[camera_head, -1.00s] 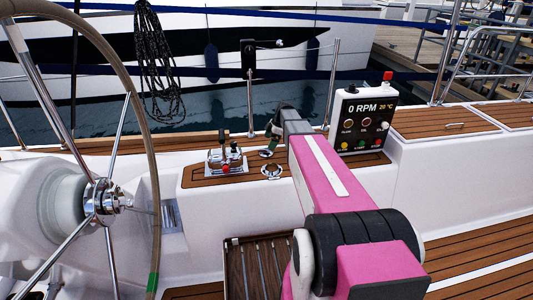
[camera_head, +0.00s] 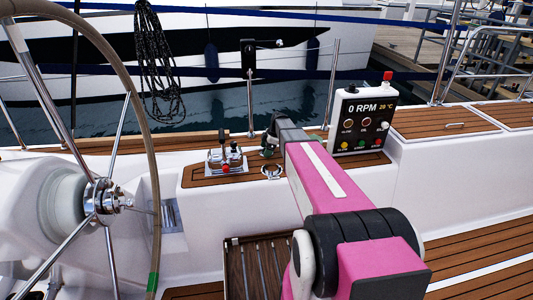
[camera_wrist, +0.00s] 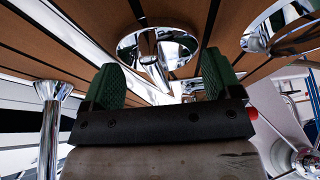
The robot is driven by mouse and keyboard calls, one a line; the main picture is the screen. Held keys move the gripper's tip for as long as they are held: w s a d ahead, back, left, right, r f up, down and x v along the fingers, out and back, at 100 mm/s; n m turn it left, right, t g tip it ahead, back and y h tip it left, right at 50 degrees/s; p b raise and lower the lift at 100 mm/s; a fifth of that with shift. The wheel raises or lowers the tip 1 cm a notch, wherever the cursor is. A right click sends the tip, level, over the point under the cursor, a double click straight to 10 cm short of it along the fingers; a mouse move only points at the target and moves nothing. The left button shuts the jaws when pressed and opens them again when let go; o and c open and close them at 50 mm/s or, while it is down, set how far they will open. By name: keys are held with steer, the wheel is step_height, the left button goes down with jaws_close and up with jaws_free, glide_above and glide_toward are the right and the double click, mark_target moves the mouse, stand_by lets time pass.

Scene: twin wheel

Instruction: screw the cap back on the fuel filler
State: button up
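My gripper (camera_wrist: 162,85) has two ribbed green fingers standing wide apart, with nothing held between them. Beyond the gap, a round chrome fitting (camera_wrist: 128,46) with a raised piece at its middle lies on the teak in the wrist view. A second chrome ring-shaped fitting (camera_wrist: 262,38) is at the upper right there. I cannot tell for certain which is the cap and which the filler. In the head view my gripper (camera_head: 268,150) is low over the teak ledge, partly hidden by my wrist. A chrome fitting (camera_head: 270,171) lies just in front of it.
A lever unit with a red knob (camera_head: 225,169) stands left of my gripper. A panel reading 0 RPM (camera_head: 363,107) stands to the right. The steering wheel (camera_head: 150,150) fills the left. A chrome post (camera_wrist: 51,125) rises close at the wrist view's left.

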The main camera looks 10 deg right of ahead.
steer(key=shift+c, duration=1.3)
steer(key=shift+r, duration=2.55)
steer(key=shift+o, duration=0.7)
steer(key=shift+c, duration=0.8)
steer(key=shift+s, duration=0.1)
steer(key=shift+s+d+r, duration=0.1)
steer(key=shift+s+r, duration=0.35)
steer(key=shift+s, duration=1.7)
steer(key=shift+s+d+r, duration=0.1)
steer(key=shift+s+r, duration=0.3)
steer(key=shift+s, duration=1.75)
steer(key=shift+s+d+r, duration=0.1)
steer(key=shift+s+r, duration=0.35)
steer(key=shift+s, duration=1.7)
